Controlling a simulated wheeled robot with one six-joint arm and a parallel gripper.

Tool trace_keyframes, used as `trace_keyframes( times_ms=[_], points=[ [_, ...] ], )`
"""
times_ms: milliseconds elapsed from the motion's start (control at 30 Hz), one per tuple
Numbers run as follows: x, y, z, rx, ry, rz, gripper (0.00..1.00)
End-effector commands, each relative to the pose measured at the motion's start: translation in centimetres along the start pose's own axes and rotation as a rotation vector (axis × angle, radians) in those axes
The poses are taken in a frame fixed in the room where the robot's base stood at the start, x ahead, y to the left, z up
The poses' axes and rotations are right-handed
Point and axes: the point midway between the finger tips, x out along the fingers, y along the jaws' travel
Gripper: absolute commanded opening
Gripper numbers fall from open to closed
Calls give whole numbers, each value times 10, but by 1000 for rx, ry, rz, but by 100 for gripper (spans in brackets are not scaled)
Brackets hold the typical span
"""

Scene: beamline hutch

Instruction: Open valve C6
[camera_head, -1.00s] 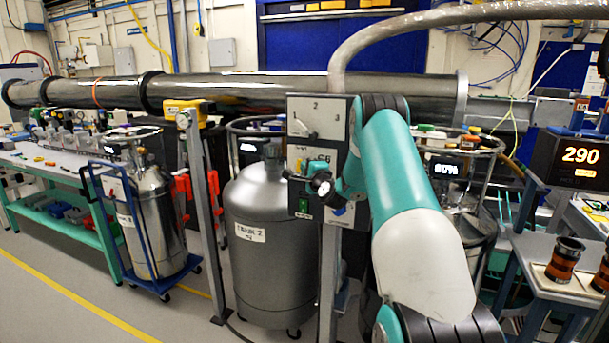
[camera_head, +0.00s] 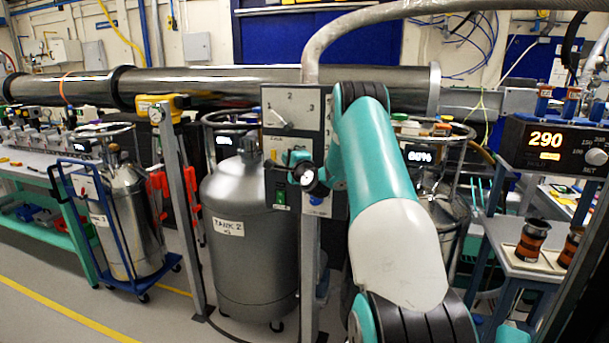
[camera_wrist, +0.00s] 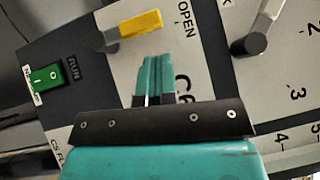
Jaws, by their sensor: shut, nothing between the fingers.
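Valve C6 is a small lever with a yellow handle (camera_wrist: 138,25) on a grey control panel (camera_head: 292,107). In the wrist view the yellow end lies close to the printed word OPEN, and the letters C6 are partly hidden behind my fingers. My gripper (camera_wrist: 153,62) is shut and empty, with its teal fingertips in front of the panel just below the handle in the picture. I see a small gap between tips and handle, but cannot tell the depth. In the head view my gripper (camera_head: 294,158) is small at the panel, and the valve is largely obscured there.
A green RUN switch (camera_wrist: 46,77) and a grey selector lever (camera_wrist: 258,32) with numbers flank the valve. Tank 2 (camera_head: 245,245) stands left of the panel post. A display reading 290 (camera_head: 546,139) and a small table with spools (camera_head: 532,240) are at right.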

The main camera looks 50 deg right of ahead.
Motion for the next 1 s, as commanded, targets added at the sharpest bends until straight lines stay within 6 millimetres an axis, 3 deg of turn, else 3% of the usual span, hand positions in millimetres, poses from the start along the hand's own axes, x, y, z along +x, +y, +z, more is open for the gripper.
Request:
trace_keyframes(
  times_ms=[67, 300, 500, 867, 933, 1000],
  points=[
    [-10, 6, -10, 0, 1, -2, 0],
    [-67, -1, 0, 3, -8, 1, 0],
    [-96, -6, 2, 2, -11, 2, 0],
    [-104, -11, 2, 1, -11, 1, 0],
    [-103, -12, 8, -7, -26, 7, 0],
    [-101, -14, 27, -32, -72, 24, 0]
  ],
)
